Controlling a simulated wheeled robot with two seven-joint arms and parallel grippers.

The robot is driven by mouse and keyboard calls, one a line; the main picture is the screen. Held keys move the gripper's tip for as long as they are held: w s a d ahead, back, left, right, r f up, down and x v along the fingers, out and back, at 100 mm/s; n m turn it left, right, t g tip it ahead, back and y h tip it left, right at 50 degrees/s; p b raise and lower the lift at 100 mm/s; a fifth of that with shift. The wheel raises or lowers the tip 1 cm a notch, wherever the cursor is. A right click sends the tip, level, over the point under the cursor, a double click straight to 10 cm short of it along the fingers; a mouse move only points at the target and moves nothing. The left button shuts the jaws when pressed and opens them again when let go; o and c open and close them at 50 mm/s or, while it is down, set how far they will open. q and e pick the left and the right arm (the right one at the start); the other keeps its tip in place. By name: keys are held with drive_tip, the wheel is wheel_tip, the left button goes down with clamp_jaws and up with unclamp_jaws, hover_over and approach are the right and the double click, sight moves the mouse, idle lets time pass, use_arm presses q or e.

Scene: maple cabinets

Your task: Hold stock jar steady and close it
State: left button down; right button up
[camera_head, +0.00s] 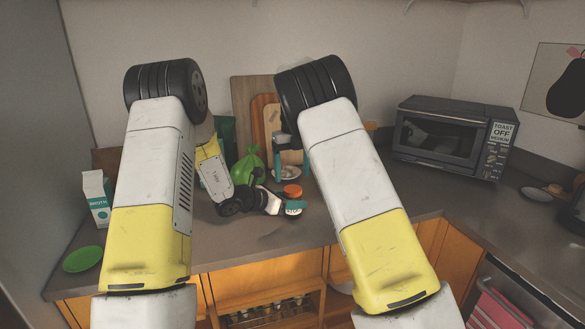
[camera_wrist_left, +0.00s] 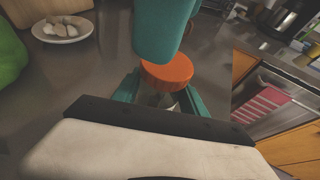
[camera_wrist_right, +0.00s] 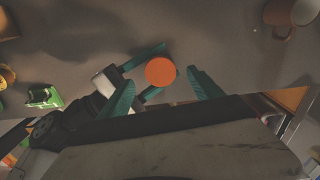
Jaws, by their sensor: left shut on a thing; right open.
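The stock jar (camera_head: 293,211) stands on the counter in the head view, topped by its orange lid (camera_head: 291,190). My left gripper (camera_head: 283,203) comes in low from the left and is shut on the jar body below the lid. In the left wrist view the lid (camera_wrist_left: 167,72) sits above its teal fingers. My right gripper (camera_head: 291,168) is open above the jar. In the right wrist view the lid (camera_wrist_right: 160,71) shows between its spread fingers, apart from them. Most of the jar body is hidden, and I cannot tell whether the lid is tight.
A green bag (camera_head: 248,166) and a plate (camera_head: 287,172) stand behind the jar. A broth carton (camera_head: 96,198) and a green dish (camera_head: 83,259) are at the left. A toaster oven (camera_head: 440,137) is at the right.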

drive_tip(key=n, duration=0.6)
drive_tip(key=shift+s, duration=0.15)
drive_tip(key=n, duration=0.4)
drive_tip(key=shift+s+n, duration=0.1)
drive_tip(key=shift+n, duration=0.2)
drive_tip(key=n, duration=0.4)
drive_tip(key=shift+n, duration=0.4)
drive_tip(key=n, duration=0.4)
drive_tip(key=shift+r+n, duration=0.2)
drive_tip(key=shift+n, duration=0.2)
drive_tip(key=n, duration=0.4)
drive_tip(key=shift+s+r, duration=0.1)
drive_tip(key=shift+r, duration=0.15)
drive_tip(key=n, duration=0.5)
drive_tip(key=shift+r, duration=0.35)
drive_tip(key=n, duration=0.4)
drive_tip(key=shift+r+n, duration=0.4)
drive_tip(key=n, duration=0.2)
drive_tip(key=r+n, duration=0.1)
drive_tip(key=n, duration=0.2)
drive_tip(key=shift+d+n, duration=0.1)
drive_tip(key=shift+n, duration=0.2)
